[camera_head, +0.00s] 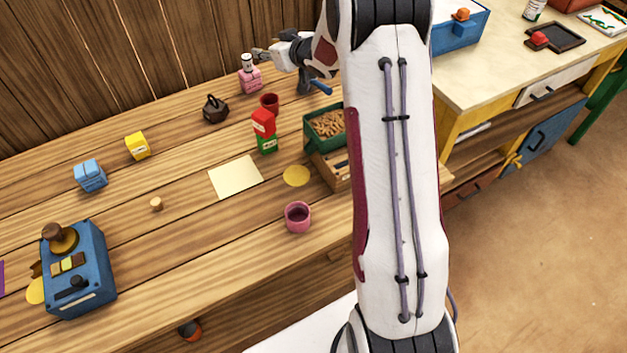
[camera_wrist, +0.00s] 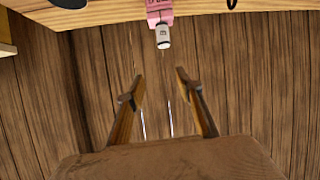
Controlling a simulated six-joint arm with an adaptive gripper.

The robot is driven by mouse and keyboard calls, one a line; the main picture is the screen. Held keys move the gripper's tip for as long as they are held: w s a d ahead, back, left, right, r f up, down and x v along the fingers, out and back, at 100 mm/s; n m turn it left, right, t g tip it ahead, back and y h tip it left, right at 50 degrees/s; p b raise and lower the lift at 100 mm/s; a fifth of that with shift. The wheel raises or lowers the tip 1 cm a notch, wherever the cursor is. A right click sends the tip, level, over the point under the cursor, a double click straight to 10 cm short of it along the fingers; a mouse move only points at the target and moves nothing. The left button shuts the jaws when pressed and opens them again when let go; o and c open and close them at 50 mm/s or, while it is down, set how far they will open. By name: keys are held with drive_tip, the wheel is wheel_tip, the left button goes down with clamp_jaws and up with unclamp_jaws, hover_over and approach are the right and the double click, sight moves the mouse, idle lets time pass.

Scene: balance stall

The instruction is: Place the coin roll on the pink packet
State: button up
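The pink packet (camera_head: 250,79) stands at the back of the wooden counter, near the plank wall. The coin roll (camera_head: 247,62), pale with a dark band, stands upright on top of it. In the wrist view the coin roll (camera_wrist: 163,38) shows at the top centre, against the pink packet (camera_wrist: 158,10). My gripper (camera_head: 261,54) is just right of the coin roll in the head view. In the wrist view my gripper (camera_wrist: 160,75) has its two fingers spread with nothing between them. The coin roll lies beyond the fingertips, apart from them.
The plank wall (camera_head: 130,50) is close behind.

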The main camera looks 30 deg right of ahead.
drive_tip(key=s+a+r+m+g+h, duration=0.1)
drive_tip(key=s+a+r+h, duration=0.1)
drive_tip(key=s+r, duration=0.6)
drive_tip(key=s+a+r+m+g+h, duration=0.1)
drive_tip(key=s+r+g+h, duration=0.1)
drive_tip(key=s+r, duration=0.7)
drive_tip(key=s+a+f+g, duration=0.1)
drive_tip(key=s+a, duration=0.3)
drive_tip(key=s, duration=0.7)
drive_tip(key=s+a+f+g+y, duration=0.1)
drive_tip(key=s+a+f+g, duration=0.1)
drive_tip(key=s, duration=0.9)
drive_tip(key=s+a+f+g+y, duration=0.1)
drive_tip(key=s+a+f, duration=0.2)
drive_tip(key=s, duration=0.8)
drive_tip(key=a, duration=0.2)
drive_tip(key=shift+s+a+f, duration=0.2)
drive_tip(key=shift+s+a, duration=0.1)
drive_tip(key=shift+a, duration=0.1)
